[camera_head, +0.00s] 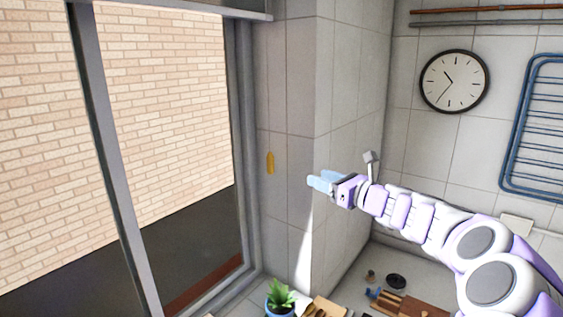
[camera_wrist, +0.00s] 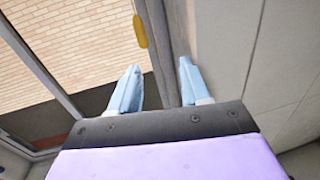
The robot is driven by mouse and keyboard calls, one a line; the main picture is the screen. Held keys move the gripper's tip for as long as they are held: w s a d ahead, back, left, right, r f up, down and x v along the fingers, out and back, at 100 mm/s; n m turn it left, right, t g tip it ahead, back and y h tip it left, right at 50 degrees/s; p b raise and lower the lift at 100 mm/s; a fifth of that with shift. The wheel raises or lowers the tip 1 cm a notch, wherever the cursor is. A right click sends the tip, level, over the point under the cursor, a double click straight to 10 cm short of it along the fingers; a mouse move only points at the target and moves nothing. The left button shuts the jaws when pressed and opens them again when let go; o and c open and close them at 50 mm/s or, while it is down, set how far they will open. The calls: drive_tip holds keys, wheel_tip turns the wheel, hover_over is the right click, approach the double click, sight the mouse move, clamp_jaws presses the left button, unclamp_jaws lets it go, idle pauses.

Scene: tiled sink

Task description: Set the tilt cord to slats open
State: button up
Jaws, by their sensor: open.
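A small yellow tassel (camera_head: 270,162), which looks like the end of the tilt cord, hangs by the tiled wall just right of the window frame. The cord above it is too thin to make out. In the wrist view the yellow tassel (camera_wrist: 140,31) is ahead of the left fingertip, outside the gap between the fingers. My gripper (camera_head: 318,181) is to the right of the tassel and slightly lower, apart from it. Its pale blue fingers (camera_wrist: 158,66) are open with nothing between them. No slats show across the window.
The window (camera_head: 165,120) looks onto a brick wall; its grey frame (camera_head: 105,160) stands left of the tassel. A tiled wall corner (camera_head: 330,100) is behind my gripper. A potted plant (camera_head: 281,297) and a wooden board (camera_head: 410,305) are below. The air between gripper and tassel looks clear.

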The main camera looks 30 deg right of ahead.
approach(273, 165)
drive_tip(key=w+a, duration=0.4)
drive_tip(key=w, duration=0.5)
drive_tip(key=w+d, duration=0.1)
drive_tip(key=w, duration=0.1)
drive_tip(key=shift+w, duration=0.2)
drive_tip(key=shift+s+d+r, duration=0.1)
drive_tip(key=shift+s+d, duration=0.1)
drive_tip(key=shift+c, duration=0.3)
drive_tip(key=shift+s+d, duration=0.1)
drive_tip(key=shift+d, duration=0.5)
drive_tip(key=c, duration=0.3)
drive_tip(key=shift+c, duration=0.7)
drive_tip(key=shift+a, duration=0.4)
clamp_jaws()
drive_tip(key=shift+d, duration=0.2)
